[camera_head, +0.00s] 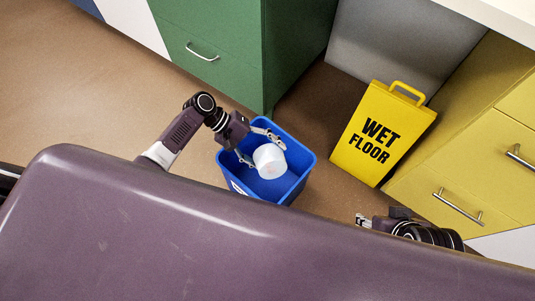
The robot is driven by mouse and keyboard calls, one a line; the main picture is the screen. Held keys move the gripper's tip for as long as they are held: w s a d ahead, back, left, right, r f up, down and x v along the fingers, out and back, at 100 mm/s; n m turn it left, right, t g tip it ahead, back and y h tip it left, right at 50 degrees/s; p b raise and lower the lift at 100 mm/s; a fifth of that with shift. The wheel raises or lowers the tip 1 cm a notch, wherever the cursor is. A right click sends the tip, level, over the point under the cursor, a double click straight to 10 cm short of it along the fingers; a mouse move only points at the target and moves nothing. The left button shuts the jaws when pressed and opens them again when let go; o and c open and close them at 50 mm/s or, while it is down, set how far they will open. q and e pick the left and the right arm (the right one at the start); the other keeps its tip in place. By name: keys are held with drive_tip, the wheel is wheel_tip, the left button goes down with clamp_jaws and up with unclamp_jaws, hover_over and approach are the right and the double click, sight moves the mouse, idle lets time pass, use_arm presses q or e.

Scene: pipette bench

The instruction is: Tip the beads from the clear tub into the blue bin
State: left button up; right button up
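The blue bin (301,158) stands on the floor at the middle of the head view, its open top facing up. The clear tub (270,162), whitish and translucent, is over the bin's opening and looks tilted. My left gripper (258,147) reaches in from the left with its fingers on either side of the tub, shut on it. I cannot make out beads in the tub or in the bin. My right gripper (366,220) is at the lower right, away from the bin, partly hidden by my own body; its finger opening is too small to tell.
A yellow wet floor sign (382,132) stands right of the bin. Green drawers (215,50) are behind it, and yellow drawers (470,175) are at the right. Brown floor (90,75) is clear at the left.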

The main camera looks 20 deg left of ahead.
use_arm(q)
drive_tip(key=shift+f+n+g+h+b, duration=0.1)
drive_tip(key=shift+n+g+h+b, duration=0.3)
drive_tip(key=shift+g+h+b, duration=0.55)
use_arm(e)
drive_tip(key=w+a+r+t, duration=0.2)
drive_tip(key=w+r+t, duration=0.1)
drive_tip(key=w, duration=0.3)
drive_tip(key=w+a+r+t+y, duration=0.1)
drive_tip(key=w+a+r+t, duration=0.1)
drive_tip(key=w, duration=0.4)
drive_tip(key=shift+w+r+t+y, duration=0.15)
drive_tip(key=shift+r+t+y, duration=0.15)
drive_tip(key=shift+r+t, duration=0.6)
use_arm(q)
drive_tip(key=shift+y, duration=0.35)
drive_tip(key=shift+w, duration=0.1)
use_arm(e)
drive_tip(key=shift+a+r, duration=0.1)
